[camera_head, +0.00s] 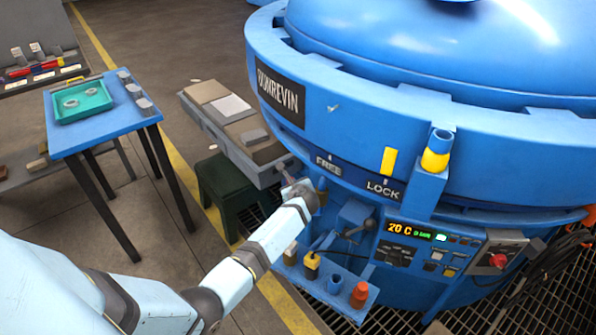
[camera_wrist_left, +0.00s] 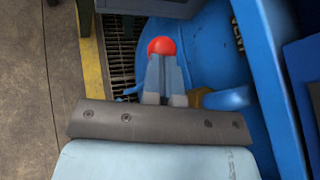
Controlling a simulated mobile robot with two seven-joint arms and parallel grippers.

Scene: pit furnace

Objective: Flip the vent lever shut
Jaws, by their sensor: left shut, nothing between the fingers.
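The vent lever shows as a round red knob (camera_wrist_left: 162,46) in the left wrist view, near the partly hidden lettering on the blue furnace side. My left gripper (camera_wrist_left: 163,62) is shut and empty, its fingers side by side. Its tips overlap the lower edge of the knob in the picture; I cannot tell whether they touch it. The rest of the lever is hidden behind the fingers. In the head view my left gripper (camera_head: 300,188) is at the furnace's left side, below the FREE label, and the red knob is not visible there. My right gripper is not in view.
The blue furnace (camera_head: 420,130) fills the right. Its control panel (camera_head: 420,240) and a small blue shelf (camera_head: 325,282) lie right of and below the gripper. A grey bench (camera_head: 235,125), a dark green stool (camera_head: 230,190) and a blue table (camera_head: 75,140) stand to the left.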

